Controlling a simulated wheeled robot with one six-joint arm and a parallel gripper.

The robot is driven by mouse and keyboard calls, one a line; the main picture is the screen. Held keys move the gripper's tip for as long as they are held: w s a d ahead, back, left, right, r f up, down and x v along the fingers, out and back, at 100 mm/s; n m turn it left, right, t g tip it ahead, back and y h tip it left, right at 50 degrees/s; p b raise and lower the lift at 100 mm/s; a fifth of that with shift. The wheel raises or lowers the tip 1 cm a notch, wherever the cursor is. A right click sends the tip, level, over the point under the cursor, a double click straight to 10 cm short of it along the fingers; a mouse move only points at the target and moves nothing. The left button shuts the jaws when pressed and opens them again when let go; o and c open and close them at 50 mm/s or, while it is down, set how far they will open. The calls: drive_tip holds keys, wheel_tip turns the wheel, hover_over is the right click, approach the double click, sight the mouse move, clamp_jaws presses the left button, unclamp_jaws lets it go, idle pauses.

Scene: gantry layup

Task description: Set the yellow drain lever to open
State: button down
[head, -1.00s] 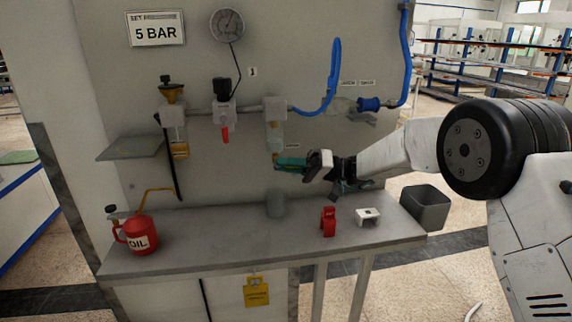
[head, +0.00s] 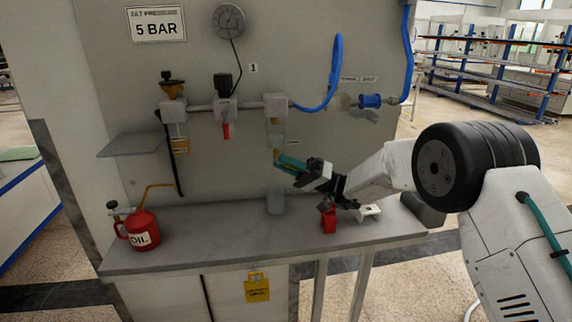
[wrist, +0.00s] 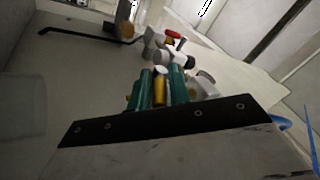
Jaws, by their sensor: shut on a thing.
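The yellow drain lever (wrist: 160,90) shows in the wrist view between the teal fingers of my gripper (wrist: 161,84), which is shut on it. In the head view my gripper (head: 283,162) is at the lower end of the clear bowl (head: 276,134) hanging under the right grey block (head: 275,104) of the air line. The fingers slant up to the left there. They hide the lever in the head view, so I cannot tell its exact angle.
A red-handled valve (head: 226,130) and an amber bowl (head: 181,144) hang to the left. On the bench (head: 215,235) stand a clear cup (head: 276,203), a red oil can (head: 139,232), a red part (head: 329,219) and a white block (head: 369,213). A blue hose (head: 334,75) loops above right.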

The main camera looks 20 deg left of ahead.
drive_tip(key=shift+f, duration=0.1)
drive_tip(key=c, duration=1.4)
unclamp_jaws()
drive_tip(key=shift+w+d, duration=0.1)
drive_tip(key=shift+d, duration=0.05)
drive_tip(key=shift+c, duration=0.2)
